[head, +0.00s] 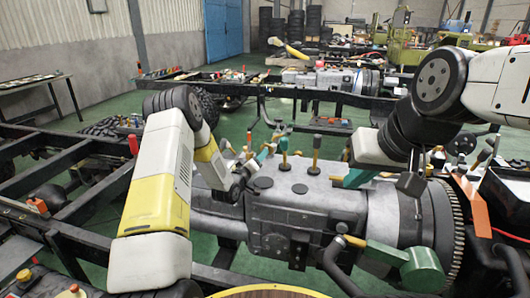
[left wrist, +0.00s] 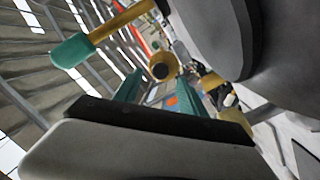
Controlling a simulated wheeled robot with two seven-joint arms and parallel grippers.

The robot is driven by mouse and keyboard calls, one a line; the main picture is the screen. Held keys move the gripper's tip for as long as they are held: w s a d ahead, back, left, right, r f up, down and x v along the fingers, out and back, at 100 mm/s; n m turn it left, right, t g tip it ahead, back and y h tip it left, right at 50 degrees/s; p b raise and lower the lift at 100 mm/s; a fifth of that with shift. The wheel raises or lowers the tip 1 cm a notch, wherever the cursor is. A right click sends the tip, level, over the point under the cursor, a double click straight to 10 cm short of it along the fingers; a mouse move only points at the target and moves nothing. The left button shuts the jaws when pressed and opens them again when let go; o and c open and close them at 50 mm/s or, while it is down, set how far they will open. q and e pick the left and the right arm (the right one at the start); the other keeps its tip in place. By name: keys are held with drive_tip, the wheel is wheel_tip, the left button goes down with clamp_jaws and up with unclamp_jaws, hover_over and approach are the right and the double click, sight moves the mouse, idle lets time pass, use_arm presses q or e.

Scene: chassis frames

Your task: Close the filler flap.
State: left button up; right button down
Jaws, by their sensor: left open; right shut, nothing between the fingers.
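A green part with a round end (head: 422,270) and a gold tip (head: 355,241) sits on the near right side of the grey gearbox housing (head: 300,215). It may be the filler flap, but I cannot tell how far it stands open. My right gripper (head: 347,181) is shut and empty above the housing, apart from that green part. My left gripper (head: 262,156) is open by the upright levers on top of the housing. In the left wrist view its two green fingers (left wrist: 157,85) stand apart, with a gold round knob (left wrist: 162,68) in line with the gap.
Several gold upright levers (head: 316,150) stand on the housing near both grippers. A green-tipped gold lever (left wrist: 75,50) shows close by in the left wrist view. Black chassis rails (head: 80,165) run at the left. A toothed ring (head: 452,235) is at the right.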

use_arm(q)
drive_tip(key=shift+x, duration=1.6)
clamp_jaws()
